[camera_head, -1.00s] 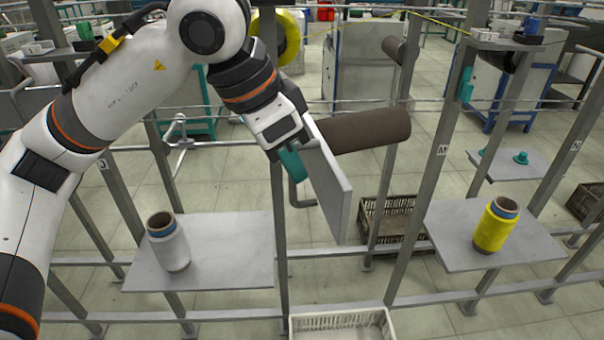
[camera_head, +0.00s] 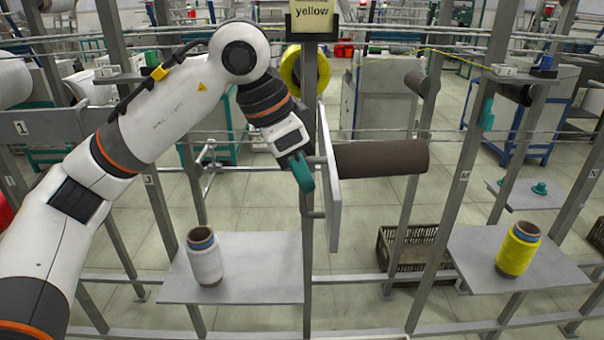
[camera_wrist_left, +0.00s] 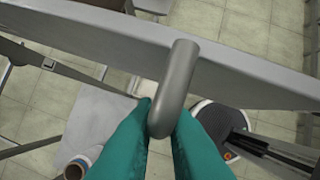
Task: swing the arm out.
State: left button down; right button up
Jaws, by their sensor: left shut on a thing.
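The swing arm is a grey plate (camera_head: 331,185) beside an upright post, seen nearly edge-on, with a dark brown roller (camera_head: 382,157) sticking out to the right. In the left wrist view the plate (camera_wrist_left: 120,38) crosses the top, with a rounded grey handle (camera_wrist_left: 178,80) standing out from it. My left gripper (camera_head: 304,172) has teal fingers at the plate's left side. In the wrist view my fingers (camera_wrist_left: 160,125) are shut on the handle, and the grip itself is partly hidden. My right gripper is not in view.
A white bobbin (camera_head: 205,258) stands on a left shelf (camera_head: 250,270), and a yellow bobbin (camera_head: 517,250) on a right shelf (camera_head: 470,258). A "yellow" sign (camera_head: 312,14) tops the post. A brown crate (camera_head: 400,262) lies on the floor behind. Posts and rails stand all around.

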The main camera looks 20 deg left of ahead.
pick_arm(q)
jog(key=shift+w+r, duration=0.1)
jog(key=shift+r, duration=0.05)
jog(key=c, duration=1.5)
grip_release()
jog(key=shift+w, duration=0.1)
jog(key=v, duration=1.2)
jog(key=shift+f, duration=0.2)
